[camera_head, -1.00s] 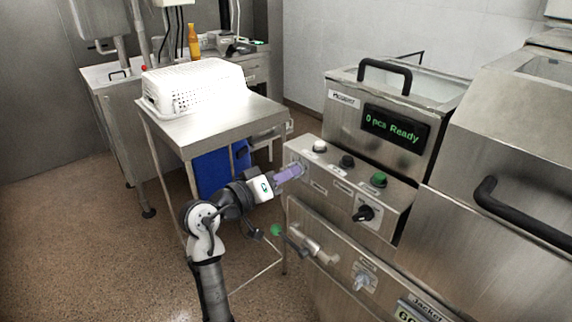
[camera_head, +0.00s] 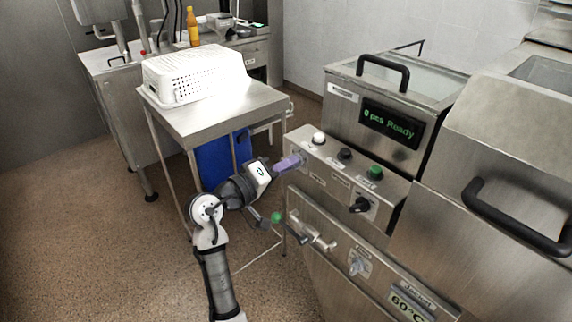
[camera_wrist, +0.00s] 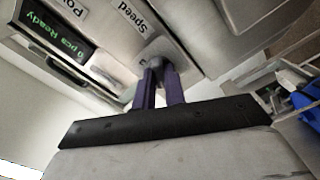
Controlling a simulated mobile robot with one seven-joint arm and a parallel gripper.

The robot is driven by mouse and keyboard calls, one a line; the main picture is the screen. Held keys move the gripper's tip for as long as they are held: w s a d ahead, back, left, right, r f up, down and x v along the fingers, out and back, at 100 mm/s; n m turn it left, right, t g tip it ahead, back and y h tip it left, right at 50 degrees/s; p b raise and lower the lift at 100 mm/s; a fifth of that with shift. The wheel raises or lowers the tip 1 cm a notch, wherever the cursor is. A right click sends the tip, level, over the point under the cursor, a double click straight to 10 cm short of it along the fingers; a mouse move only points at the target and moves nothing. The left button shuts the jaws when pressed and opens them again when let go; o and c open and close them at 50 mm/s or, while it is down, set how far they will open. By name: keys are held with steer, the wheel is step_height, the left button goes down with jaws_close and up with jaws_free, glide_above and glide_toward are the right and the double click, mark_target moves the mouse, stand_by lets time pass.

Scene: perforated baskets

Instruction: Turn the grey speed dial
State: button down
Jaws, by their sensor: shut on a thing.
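The grey speed dial (camera_wrist: 157,62) shows in the wrist view between the tips of my purple fingers, beside the "Speed" label on the steel panel. My gripper (camera_wrist: 160,75) is shut on the dial. In the head view my gripper (camera_head: 300,158) reaches the left end of the control panel (camera_head: 330,181), and its fingers hide most of the dial there. The dial's exact angle cannot be told.
A white knob (camera_head: 318,138), a black knob (camera_head: 344,154), a green button (camera_head: 375,172) and a black switch (camera_head: 359,205) sit on the same panel. A steel table (camera_head: 205,122) with a white perforated basket (camera_head: 195,72) stands to the left. A lower lever (camera_head: 318,238) juts out below.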

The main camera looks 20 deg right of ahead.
steer(key=c, duration=1.5)
jaws_free()
steer(key=shift+o, duration=0.2)
steer(key=b+v, duration=0.4)
steer(key=v, duration=0.9)
steer(key=shift+a, duration=0.4)
steer(key=shift+s, duration=0.1)
